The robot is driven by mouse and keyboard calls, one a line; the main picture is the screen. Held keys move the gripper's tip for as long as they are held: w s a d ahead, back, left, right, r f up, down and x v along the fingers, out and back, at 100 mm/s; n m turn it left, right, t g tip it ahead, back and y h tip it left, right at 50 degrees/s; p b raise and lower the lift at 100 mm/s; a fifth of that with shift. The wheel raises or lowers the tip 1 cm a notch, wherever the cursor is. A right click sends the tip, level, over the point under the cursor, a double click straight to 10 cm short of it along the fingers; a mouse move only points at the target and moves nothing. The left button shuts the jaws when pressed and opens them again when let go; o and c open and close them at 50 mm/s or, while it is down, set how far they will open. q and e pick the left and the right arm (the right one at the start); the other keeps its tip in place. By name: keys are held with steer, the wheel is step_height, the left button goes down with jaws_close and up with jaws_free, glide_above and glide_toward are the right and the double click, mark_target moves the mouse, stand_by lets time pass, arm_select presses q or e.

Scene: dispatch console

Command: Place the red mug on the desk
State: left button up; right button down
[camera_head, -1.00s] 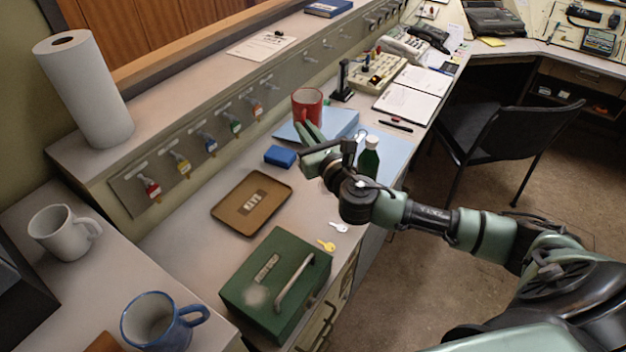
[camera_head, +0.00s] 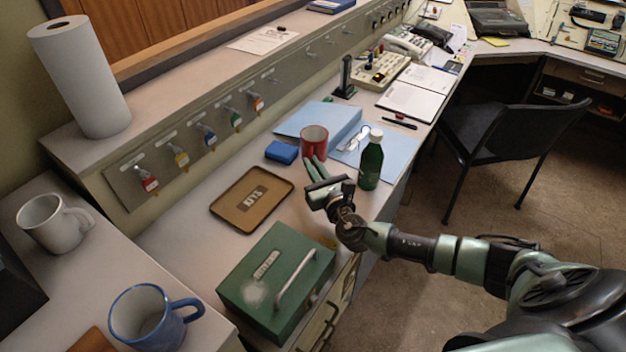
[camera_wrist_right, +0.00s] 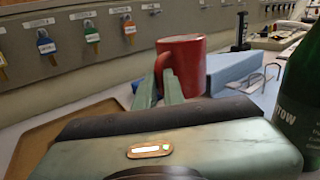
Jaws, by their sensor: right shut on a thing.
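The red mug (camera_head: 313,143) is upright at the near edge of the blue folder, between the blue box and the green bottle. My right gripper (camera_head: 313,165) is shut on its handle side; the fingers also show in the right wrist view (camera_wrist_right: 160,93), reaching the handle of the mug (camera_wrist_right: 188,58). The mug's base is partly hidden, and I cannot tell whether it touches the desk (camera_head: 190,232). My left gripper is not in view.
A green bottle (camera_head: 371,162) stands close right of the mug. A brown tray (camera_head: 225,212) and green cash box (camera_head: 245,290) are nearer. Bare desk lies around the tray.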

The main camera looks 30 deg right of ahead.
steer(key=shift+f+b, duration=0.5)
steer(key=shift+f, duration=1.6)
steer(key=shift+f, duration=0.2)
steer(key=c, duration=1.5)
jaws_free()
steer(key=shift+r, duration=0.25)
steer(key=s, duration=0.7)
steer(key=shift+s+a+f, duration=0.1)
steer(key=shift+s+a, duration=0.1)
steer(key=shift+s, duration=0.05)
